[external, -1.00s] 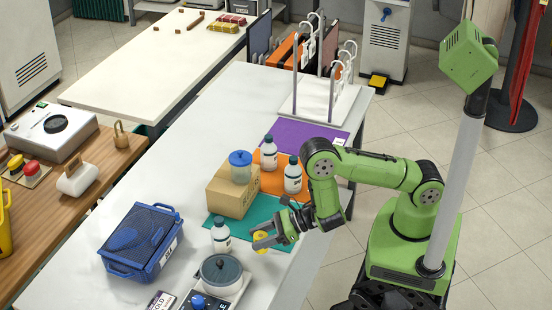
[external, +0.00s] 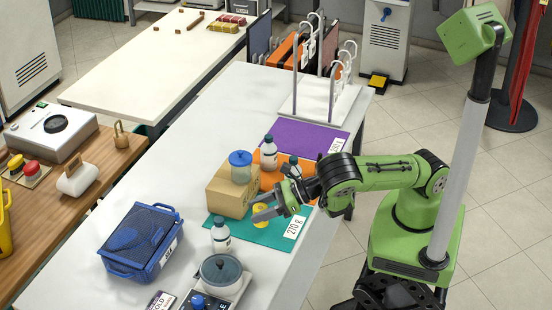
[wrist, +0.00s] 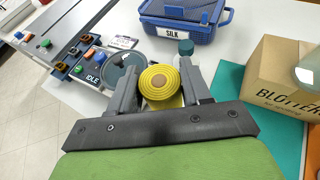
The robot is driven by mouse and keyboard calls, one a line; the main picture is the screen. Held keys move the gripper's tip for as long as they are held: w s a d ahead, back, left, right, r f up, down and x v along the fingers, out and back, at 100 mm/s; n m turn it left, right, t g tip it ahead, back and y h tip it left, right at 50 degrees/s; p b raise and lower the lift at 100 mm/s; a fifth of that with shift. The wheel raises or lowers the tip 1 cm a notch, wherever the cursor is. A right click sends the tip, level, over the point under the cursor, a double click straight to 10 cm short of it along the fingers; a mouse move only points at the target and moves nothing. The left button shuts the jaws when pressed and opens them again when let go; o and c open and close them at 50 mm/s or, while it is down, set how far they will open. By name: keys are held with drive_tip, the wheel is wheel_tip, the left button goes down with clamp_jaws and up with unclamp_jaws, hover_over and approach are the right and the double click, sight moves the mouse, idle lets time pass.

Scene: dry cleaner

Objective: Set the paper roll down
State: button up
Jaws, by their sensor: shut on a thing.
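The paper roll is a yellow coil with a tan core, seen in the wrist view (wrist: 160,83) end-on between my fingers. It also shows in the external view (external: 261,214), in front of the cardboard box. My gripper (external: 266,210) is shut on it, with one grey finger on each side; the gripper also shows in the wrist view (wrist: 159,90). In the external view the roll appears over the teal mat (external: 262,236), which carries a 270 g label. I cannot tell whether the roll touches the mat.
The cardboard box (external: 225,198) bears a blue-lidded jar (external: 240,168). A white bottle (external: 220,236) stands at the mat's left edge, with a lidded pot (external: 221,272) nearer the camera. A blue SILK bin (external: 141,242) stands left. Orange and purple mats (external: 300,138) lie beyond.

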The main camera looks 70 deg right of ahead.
sight(260, 208)
wheel_tip(260, 208, up, 5)
drive_tip(key=shift+r, duration=0.2)
drive_tip(key=shift+w+d+r, duration=0.2)
drive_tip(key=shift+r, duration=0.55)
drive_tip(key=w+d+m+t+h+p, duration=0.1)
drive_tip(key=w+d+m+h, duration=0.25)
drive_tip(key=d, duration=0.95)
drive_tip(key=w+d+m+t+h, duration=0.1)
drive_tip(key=w+d+m+h, duration=0.2)
drive_tip(key=d, duration=0.9)
drive_tip(key=s+d+m+h+p, duration=0.1)
drive_tip(key=s+d+m+h, duration=0.15)
drive_tip(key=d, duration=1.05)
drive_tip(key=s+d+m+h, duration=0.2)
drive_tip(key=s+d+h, duration=0.15)
drive_tip(key=d, duration=1.05)
drive_tip(key=shift+g, duration=0.4)
drive_tip(key=f, duration=0.7)
drive_tip(key=f+b, duration=0.1)
drive_tip(key=f, duration=0.6)
drive_tip(key=f+b, duration=0.1)
drive_tip(key=f, duration=0.6)
drive_tip(key=shift+s+a+f, duration=0.15)
drive_tip(key=shift+s+a, duration=0.05)
drive_tip(key=shift+s, duration=0.2)
